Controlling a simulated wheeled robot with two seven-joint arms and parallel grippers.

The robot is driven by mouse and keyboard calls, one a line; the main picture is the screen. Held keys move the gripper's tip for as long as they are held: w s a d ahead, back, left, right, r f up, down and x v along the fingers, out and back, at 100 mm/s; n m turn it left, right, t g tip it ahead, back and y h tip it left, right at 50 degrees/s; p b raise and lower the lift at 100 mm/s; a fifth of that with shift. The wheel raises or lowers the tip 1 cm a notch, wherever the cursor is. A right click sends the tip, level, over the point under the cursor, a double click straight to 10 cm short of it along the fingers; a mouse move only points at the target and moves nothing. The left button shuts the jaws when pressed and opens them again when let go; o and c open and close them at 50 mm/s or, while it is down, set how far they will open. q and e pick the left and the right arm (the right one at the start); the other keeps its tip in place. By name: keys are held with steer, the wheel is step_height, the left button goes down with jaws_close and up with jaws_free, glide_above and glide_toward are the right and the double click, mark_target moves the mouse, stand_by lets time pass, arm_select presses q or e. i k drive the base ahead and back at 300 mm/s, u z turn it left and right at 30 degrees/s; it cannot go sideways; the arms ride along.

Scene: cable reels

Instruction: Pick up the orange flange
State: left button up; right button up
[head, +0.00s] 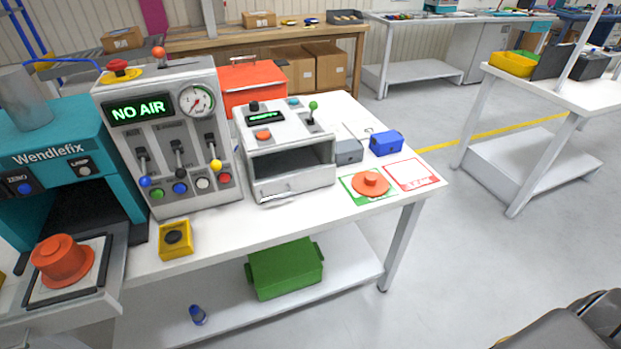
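An orange flange (370,183), a flat disc with a low raised hub, lies on a green-bordered card (354,193) near the right end of the white table (260,221). A second orange part (60,260), a wide disc with a taller hub, sits on the dark-framed tray (40,299) of the teal Wendlefix machine (70,155) at the left. I cannot tell from the picture which of the two the name covers.
A red-bordered card (411,174), a blue box (386,143) and a grey box (348,151) lie near the right flange. A grey tester (284,150) and a NO AIR panel (165,135) stand left of it.

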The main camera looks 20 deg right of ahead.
mark_target(370, 184)
steer(key=u, duration=3.1)
steer(key=k, duration=1.5)
steer(key=z, duration=1.85)
